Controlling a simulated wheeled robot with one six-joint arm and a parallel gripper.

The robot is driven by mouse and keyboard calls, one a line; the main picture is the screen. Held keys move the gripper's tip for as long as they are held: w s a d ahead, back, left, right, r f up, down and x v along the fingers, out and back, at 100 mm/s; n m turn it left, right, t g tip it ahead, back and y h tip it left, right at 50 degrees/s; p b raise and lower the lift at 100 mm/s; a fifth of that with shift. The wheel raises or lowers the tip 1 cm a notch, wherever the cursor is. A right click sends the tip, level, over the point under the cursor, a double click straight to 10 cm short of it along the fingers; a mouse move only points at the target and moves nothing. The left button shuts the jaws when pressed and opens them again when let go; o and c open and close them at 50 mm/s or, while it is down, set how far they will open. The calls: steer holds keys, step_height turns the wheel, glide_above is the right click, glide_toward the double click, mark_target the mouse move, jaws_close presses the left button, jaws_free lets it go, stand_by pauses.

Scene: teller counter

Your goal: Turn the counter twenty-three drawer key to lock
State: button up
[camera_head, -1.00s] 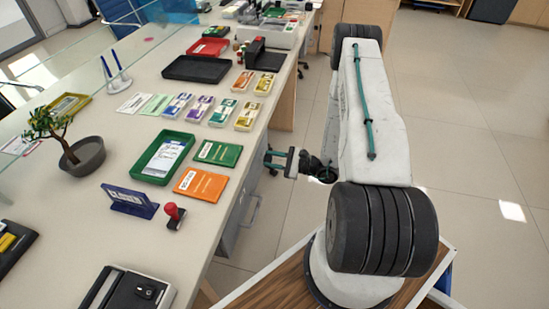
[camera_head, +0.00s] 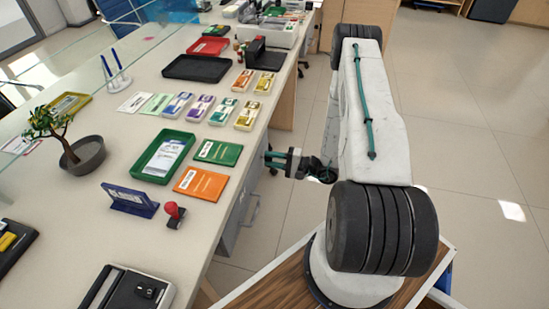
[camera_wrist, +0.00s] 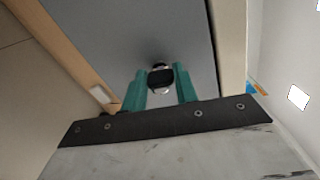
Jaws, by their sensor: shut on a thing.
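In the wrist view, the drawer key (camera_wrist: 160,77) shows as a black head against a grey drawer front (camera_wrist: 110,35), with a round bright metal lock part just behind it. The teal fingers of my gripper (camera_wrist: 160,88) are shut on the key's head, one on each side. In the head view, my gripper (camera_head: 270,159) is beside the counter's right edge, below its top. The key and lock are hidden there by the counter edge and gripper. Any label on the drawer cannot be read.
The counter (camera_head: 130,227) holds a green tray (camera_head: 146,176), a green booklet (camera_head: 218,151), an orange booklet (camera_head: 201,184) and a red-handled stamp (camera_head: 174,214) near its right edge. A grey cabinet with a handle (camera_head: 251,212) is under the counter. The floor (camera_head: 480,150) to the right is clear.

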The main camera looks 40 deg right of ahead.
steer(key=shift+w+d+n, duration=0.1)
steer(key=shift+d+n, duration=0.05)
steer(key=shift+n, duration=0.75)
steer(key=o, duration=1)
steer(key=shift+v, duration=3.9)
